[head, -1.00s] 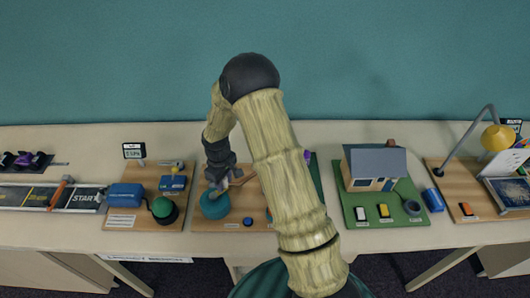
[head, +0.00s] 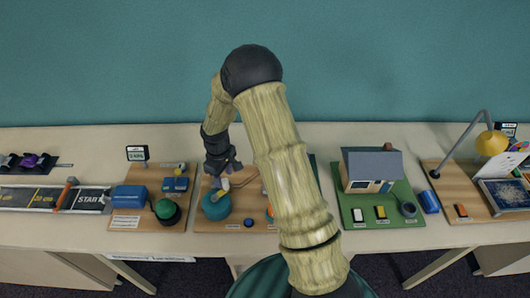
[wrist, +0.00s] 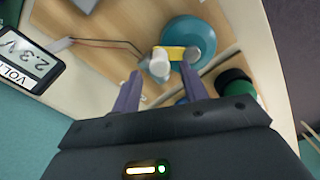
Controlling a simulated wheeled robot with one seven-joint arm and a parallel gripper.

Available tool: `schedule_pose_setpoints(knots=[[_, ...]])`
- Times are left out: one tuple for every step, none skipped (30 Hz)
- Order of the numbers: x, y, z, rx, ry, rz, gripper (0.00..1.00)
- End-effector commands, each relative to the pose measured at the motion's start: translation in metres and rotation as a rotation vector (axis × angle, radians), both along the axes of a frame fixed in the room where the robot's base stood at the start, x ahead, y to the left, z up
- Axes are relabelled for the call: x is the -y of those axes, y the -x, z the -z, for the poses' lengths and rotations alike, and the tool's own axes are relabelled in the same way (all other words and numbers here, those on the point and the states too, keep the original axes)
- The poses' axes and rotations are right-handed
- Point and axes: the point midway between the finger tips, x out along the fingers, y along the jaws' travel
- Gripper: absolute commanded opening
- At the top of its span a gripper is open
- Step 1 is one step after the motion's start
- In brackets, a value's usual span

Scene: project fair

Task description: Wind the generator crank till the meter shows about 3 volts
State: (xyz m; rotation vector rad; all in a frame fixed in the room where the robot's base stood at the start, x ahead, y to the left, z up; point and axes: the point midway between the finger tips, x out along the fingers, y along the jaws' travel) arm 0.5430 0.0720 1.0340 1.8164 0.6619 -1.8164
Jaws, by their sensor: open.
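The generator's teal drum (head: 216,206) stands on a wooden board, left of my arm; it also shows in the wrist view (wrist: 192,32). Its yellow crank arm (wrist: 180,53) ends in a whitish knob (wrist: 158,66). The knob also shows just below my gripper in the head view (head: 224,184). My gripper (wrist: 160,76) is open and empty. Its fingertips lie on either side of the knob in the wrist picture, seemingly just above it.
A neighbouring board on the left carries a blue box (head: 127,195), a green round knob (head: 166,209) and a small display (head: 137,153). A model house (head: 372,170) on a green board stands right of my arm. A desk lamp (head: 491,143) stands farther right.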

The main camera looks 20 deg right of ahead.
Motion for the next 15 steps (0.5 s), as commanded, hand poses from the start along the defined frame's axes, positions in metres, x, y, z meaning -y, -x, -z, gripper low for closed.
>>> schedule_pose_setpoints(knots=[[0.0,0.0,-0.008,0.0,0.0,0.0,0.44],[0.0,0.0,-0.01,0.0,0.0,0.001,0.44],[0.0,0.0,-0.013,0.0,0.0,0.001,0.44],[0.0,0.0,-0.015,0.0,0.0,0.0,0.44],[0.0,0.0,-0.018,0.0,0.0,0.0,0.44],[0.0,0.0,-0.021,0.0,0.0,-0.001,0.44],[-0.001,0.0,-0.023,-0.001,0.001,-0.001,0.44],[-0.001,0.0,-0.026,-0.001,0.001,-0.002,0.44],[-0.001,0.0,-0.029,-0.001,0.001,-0.002,0.44],[-0.001,0.0,-0.031,-0.001,0.001,-0.002,0.44],[-0.001,0.0,-0.034,-0.001,0.0,-0.003,0.44],[-0.002,0.0,-0.037,-0.001,0.001,-0.003,0.44],[-0.002,0.0,-0.038,-0.001,0.001,-0.003,0.44],[-0.002,0.0,-0.039,-0.001,0.001,-0.003,0.44],[-0.001,0.0,-0.04,-0.001,0.0,-0.003,0.44]])
